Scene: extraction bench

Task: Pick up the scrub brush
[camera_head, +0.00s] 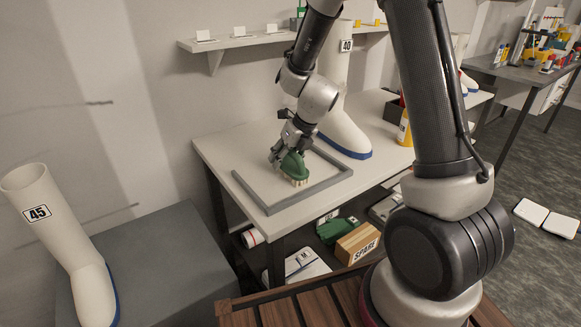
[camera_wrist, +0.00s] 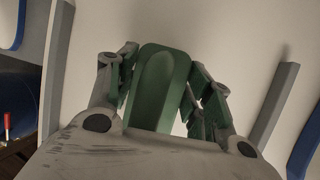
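The scrub brush (camera_head: 292,166) has a green back and pale bristles. It is over the white bench top, inside a low grey border. My gripper (camera_head: 281,155) is above it, pointing down. In the wrist view the green brush back (camera_wrist: 160,85) lies between the two fingers of my gripper (camera_wrist: 163,62). The fingertips appear to press on both its sides. The bristles show below the brush in the head view and are hidden in the wrist view. I cannot tell whether they touch the bench.
The grey border (camera_head: 266,208) rises around the brush area. A white boot marked 40 (camera_head: 345,125) stands close behind on the bench. A yellow bottle (camera_head: 405,128) is to the right. A boot marked 45 (camera_head: 62,235) stands at left. A wall shelf (camera_head: 240,41) hangs behind.

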